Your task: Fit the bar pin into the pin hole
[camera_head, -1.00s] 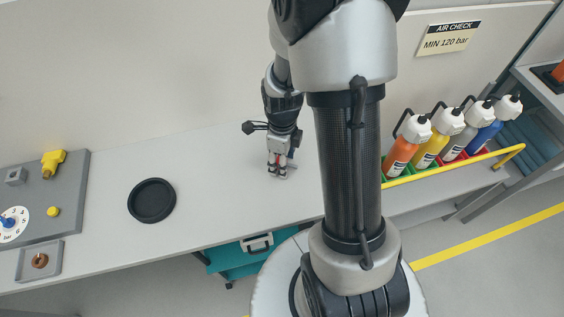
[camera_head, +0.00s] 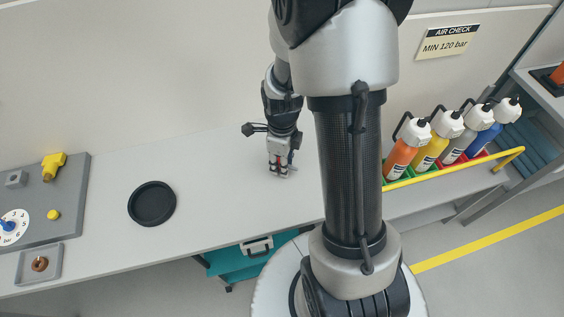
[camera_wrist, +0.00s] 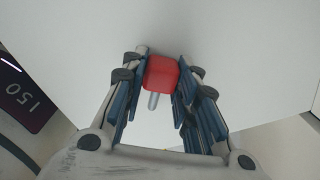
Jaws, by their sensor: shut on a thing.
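The bar pin (camera_wrist: 162,74) has a red block-shaped head and a short grey metal shank. In the wrist view it sits between the blue-padded fingers of my gripper (camera_head: 279,171), which are shut on its red head. The shank points toward the bottom of that view. In the head view my gripper points down close above the pale bench, near its back wall, and its fingers mostly hide the pin. I cannot make out the pin hole in either view.
The bench (camera_head: 225,205) is clear around my gripper. A round black dish (camera_head: 152,204) and a grey panel (camera_head: 75,190) with yellow knobs lie to the left. Several capped bottles (camera_head: 402,152) stand behind a yellow rail (camera_head: 440,170) at right. A dark plate marked 150 (camera_wrist: 22,98) shows in the wrist view.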

